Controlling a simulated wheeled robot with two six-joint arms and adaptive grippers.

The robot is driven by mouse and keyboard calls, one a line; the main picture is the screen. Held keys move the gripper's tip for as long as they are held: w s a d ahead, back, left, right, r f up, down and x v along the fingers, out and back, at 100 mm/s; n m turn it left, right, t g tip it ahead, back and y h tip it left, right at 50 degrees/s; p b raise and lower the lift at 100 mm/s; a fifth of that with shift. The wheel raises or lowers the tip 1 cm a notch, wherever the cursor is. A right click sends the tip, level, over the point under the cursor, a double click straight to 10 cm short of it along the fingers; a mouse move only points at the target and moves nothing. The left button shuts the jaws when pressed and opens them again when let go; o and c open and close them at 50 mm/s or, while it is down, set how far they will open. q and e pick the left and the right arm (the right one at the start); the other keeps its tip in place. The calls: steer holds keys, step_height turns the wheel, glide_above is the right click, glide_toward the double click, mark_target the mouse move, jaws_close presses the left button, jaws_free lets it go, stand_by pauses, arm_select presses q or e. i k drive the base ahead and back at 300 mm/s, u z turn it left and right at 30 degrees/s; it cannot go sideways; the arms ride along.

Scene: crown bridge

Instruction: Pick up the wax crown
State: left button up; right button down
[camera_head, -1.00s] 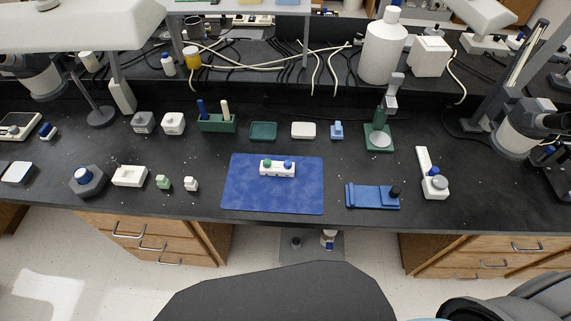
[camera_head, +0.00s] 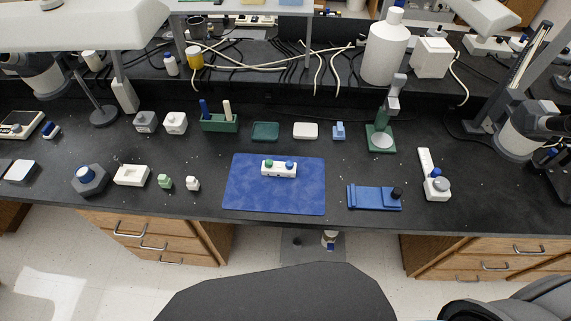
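A white block (camera_head: 279,174) sits on the blue mat (camera_head: 275,198) near the middle of the bench. A small green piece (camera_head: 269,163) and a small blue piece (camera_head: 289,164) stand on top of it, apart from each other. Either may be the wax crown; they are too small to tell. A blue-topped grey hexagonal block (camera_head: 89,183) stands at the left of the bench. A pale green piece (camera_head: 165,181) and a white piece (camera_head: 192,183) stand left of the mat. Neither of my grippers is in view.
A green rack (camera_head: 220,123) with two upright handled items, a green tray (camera_head: 265,131) and a green stand (camera_head: 380,138) line the back. A flat blue fixture (camera_head: 374,197) lies right of the mat. The mat's front half is clear.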

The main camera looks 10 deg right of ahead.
mark_target(269, 163)
steer(key=k, duration=1.25)
steer(key=u, duration=0.6)
steer(key=i, duration=0.4)
steer(key=u, duration=0.8)
steer(key=i, duration=0.85)
steer(key=z, duration=0.65)
steer(key=i, duration=0.6)
steer(key=z, duration=0.6)
